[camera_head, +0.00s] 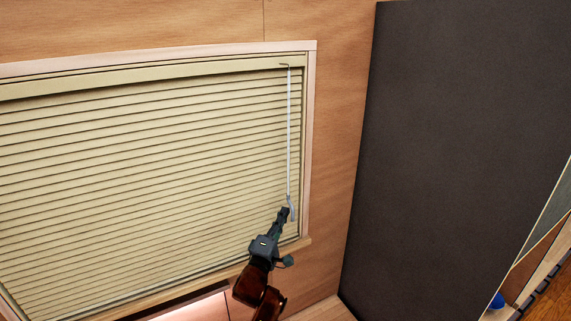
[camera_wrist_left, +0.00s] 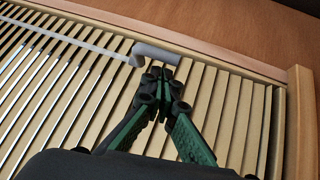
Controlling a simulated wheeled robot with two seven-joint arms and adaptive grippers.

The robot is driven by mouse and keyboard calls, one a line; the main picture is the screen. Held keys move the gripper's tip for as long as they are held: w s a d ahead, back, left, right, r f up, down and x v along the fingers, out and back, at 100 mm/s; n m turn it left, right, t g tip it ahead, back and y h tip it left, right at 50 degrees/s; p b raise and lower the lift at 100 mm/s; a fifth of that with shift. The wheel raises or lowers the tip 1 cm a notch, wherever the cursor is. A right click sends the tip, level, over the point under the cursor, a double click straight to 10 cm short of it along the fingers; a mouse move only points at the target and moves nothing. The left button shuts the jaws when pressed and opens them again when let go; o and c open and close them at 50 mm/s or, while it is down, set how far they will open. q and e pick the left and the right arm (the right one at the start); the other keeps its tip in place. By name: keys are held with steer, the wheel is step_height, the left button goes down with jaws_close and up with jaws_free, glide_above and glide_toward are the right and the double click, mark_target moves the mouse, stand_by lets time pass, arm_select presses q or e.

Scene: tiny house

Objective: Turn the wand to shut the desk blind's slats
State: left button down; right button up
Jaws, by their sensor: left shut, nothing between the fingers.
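The desk blind (camera_head: 140,165) fills the window, its beige slats looking tilted nearly flat against one another in the head view. In the left wrist view the slats (camera_wrist_left: 225,115) show thin dark and bright lines between them. The thin pale wand (camera_head: 289,130) hangs down the blind's right side. It crosses the upper left of the left wrist view (camera_wrist_left: 75,40) and ends in a grey bent handle (camera_wrist_left: 157,53). My left gripper (camera_head: 285,211) is shut and empty, its fingertips (camera_wrist_left: 160,76) right by the handle. I cannot tell whether they touch. My right gripper is not in view.
A pale wooden frame (camera_head: 309,140) borders the blind, with a sill (camera_head: 292,247) below. A large dark panel (camera_head: 450,130) stands to the right, beyond a strip of wooden wall (camera_head: 340,130). A blue object (camera_head: 497,300) shows at the lower right.

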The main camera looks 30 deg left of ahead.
arm_select(q)
steer(key=r+p+v, duration=0.2)
steer(key=v, duration=0.6)
steer(key=shift+s+p, duration=0.3)
steer(key=shift+s, duration=0.35)
steer(key=shift+d, duration=0.1)
